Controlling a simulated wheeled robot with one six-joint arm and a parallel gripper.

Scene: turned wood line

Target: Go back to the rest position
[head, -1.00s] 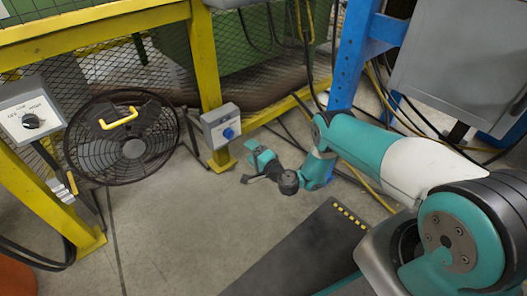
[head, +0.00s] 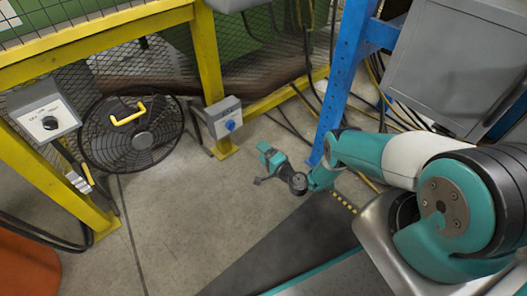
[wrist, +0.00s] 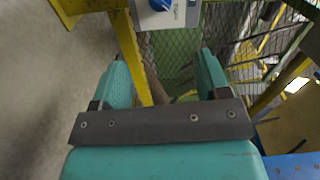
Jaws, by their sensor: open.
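My gripper (head: 259,167) is open and empty. In the head view it hangs at the end of my outstretched arm, over bare floor below and right of the grey box with the blue knob (head: 223,118). In the wrist view my gripper (wrist: 162,65) shows two teal fingers spread wide with nothing between them. Part of that box with its blue knob (wrist: 163,4) is cut off at the top of the wrist view, beyond the fingertips.
A black fan (head: 131,138) stands left, beside a yellow frame (head: 212,75) with mesh behind. A grey switch box (head: 44,110) is far left. A blue post (head: 342,90) and grey cabinet (head: 452,62) stand right, near my arm. The concrete floor (head: 180,225) is clear.

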